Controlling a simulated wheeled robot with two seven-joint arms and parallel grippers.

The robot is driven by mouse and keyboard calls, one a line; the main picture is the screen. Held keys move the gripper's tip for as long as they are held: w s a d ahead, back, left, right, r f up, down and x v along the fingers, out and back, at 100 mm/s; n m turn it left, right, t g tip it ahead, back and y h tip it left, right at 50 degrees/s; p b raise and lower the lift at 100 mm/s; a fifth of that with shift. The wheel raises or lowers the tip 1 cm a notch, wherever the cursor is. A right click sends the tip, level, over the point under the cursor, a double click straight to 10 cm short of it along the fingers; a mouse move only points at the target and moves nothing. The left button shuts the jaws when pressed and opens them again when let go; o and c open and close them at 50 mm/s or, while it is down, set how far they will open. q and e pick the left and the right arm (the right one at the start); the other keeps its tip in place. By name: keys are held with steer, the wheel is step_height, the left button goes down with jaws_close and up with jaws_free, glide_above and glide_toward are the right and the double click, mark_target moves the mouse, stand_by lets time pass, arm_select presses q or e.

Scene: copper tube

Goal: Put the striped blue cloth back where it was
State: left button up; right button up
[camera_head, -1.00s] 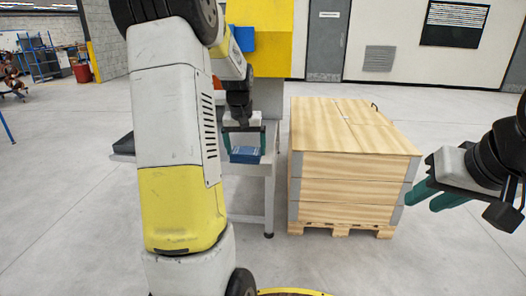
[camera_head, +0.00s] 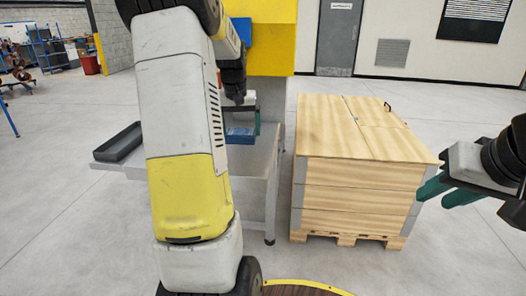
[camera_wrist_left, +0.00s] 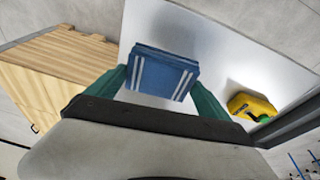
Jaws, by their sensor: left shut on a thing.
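My left gripper (camera_head: 240,128) is shut on the striped blue cloth (camera_head: 240,138), a folded block, and holds it at the table. In the left wrist view the cloth (camera_wrist_left: 162,72) sits between the two green fingers, with white stripes on its face. The pale table (camera_head: 250,162) is partly hidden behind my left arm. I cannot tell whether the cloth touches the tabletop. My right gripper (camera_head: 440,191) is at the right edge, away from the table, with its green fingers apart and empty.
A dark grey tray (camera_head: 118,144) sits at the table's left end. A yellow object with a green part (camera_wrist_left: 252,106) lies on the table to the right of the cloth in the wrist view. A wooden crate (camera_head: 355,175) on a pallet stands right of the table.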

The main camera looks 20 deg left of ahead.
mark_target(239, 134)
arm_select(q)
step_height(239, 134, down, 8)
steer(key=shift+f, duration=0.2)
stand_by(0.3)
steer(key=o, duration=1.6)
steer(key=shift+f, duration=0.1)
steer(key=v, duration=1.1)
steer(key=shift+r, duration=0.35)
steer(key=s+d+r+m+t+h, duration=0.1)
steer(key=s+d+r+m, duration=0.15)
steer(key=s+d, duration=0.5)
steer(key=s+d+r+m+t+h, duration=0.1)
steer(key=s+d+r, duration=0.3)
steer(key=s+d, duration=0.35)
steer(key=s+d+f+m+t, duration=0.1)
steer(key=s+d+f, duration=0.1)
steer(key=s+d, duration=0.4)
steer(key=shift+s+f+h, duration=0.2)
steer(key=shift+s+h, duration=0.2)
steer(key=shift+s, duration=0.7)
